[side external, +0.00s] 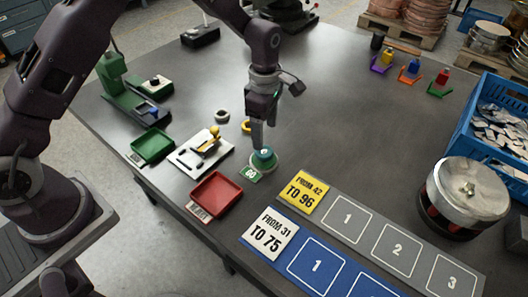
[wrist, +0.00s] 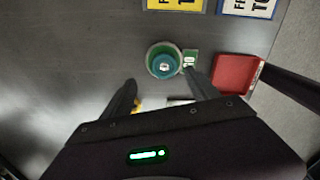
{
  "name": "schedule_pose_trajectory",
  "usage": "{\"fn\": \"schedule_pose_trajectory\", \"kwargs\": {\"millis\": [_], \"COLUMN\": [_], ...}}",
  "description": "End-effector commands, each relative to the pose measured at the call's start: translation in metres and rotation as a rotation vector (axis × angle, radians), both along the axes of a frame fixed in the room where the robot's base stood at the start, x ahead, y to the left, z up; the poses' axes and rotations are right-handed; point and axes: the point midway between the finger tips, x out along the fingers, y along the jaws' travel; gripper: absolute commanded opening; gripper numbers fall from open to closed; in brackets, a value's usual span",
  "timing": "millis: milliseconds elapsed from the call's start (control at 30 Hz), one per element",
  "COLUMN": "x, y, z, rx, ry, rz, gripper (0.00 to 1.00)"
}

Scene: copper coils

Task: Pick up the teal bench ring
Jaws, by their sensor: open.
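The teal bench ring (side external: 263,153) appears as a teal piece in a pale-rimmed green round holder on the dark table, beside a small green number tag (side external: 249,174). In the wrist view the teal ring (wrist: 163,66) sits inside the holder, just beyond my fingertips, with a small pale mark at its middle. My gripper (side external: 262,146) points down just behind and above the ring in the side view. In the wrist view my gripper (wrist: 160,82) has its fingers spread apart, with nothing between them. The ring's far side is partly hidden by my fingers in the side view.
A yellow ring (side external: 246,126) and a pale ring (side external: 222,116) lie close behind my gripper. A red tray (side external: 215,194), a white board with a yellow-handled clamp (side external: 201,155) and a green tray (side external: 152,146) stand left.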

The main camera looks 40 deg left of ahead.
Motion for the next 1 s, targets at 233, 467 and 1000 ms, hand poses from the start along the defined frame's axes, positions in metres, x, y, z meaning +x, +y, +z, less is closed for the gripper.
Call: {"fn": "schedule_pose_trajectory", "kwargs": {"millis": [233, 467, 1000], "x": [-0.009, -0.007, -0.008], "y": [-0.004, -0.004, -0.004], "z": [-0.044, -0.058, -0.057], "rx": [0.0, -0.001, -0.001], "ry": [0.005, 0.0, 0.0], "rz": [-0.002, -0.002, -0.004], "gripper": [0.69, 0.69, 0.0]}}
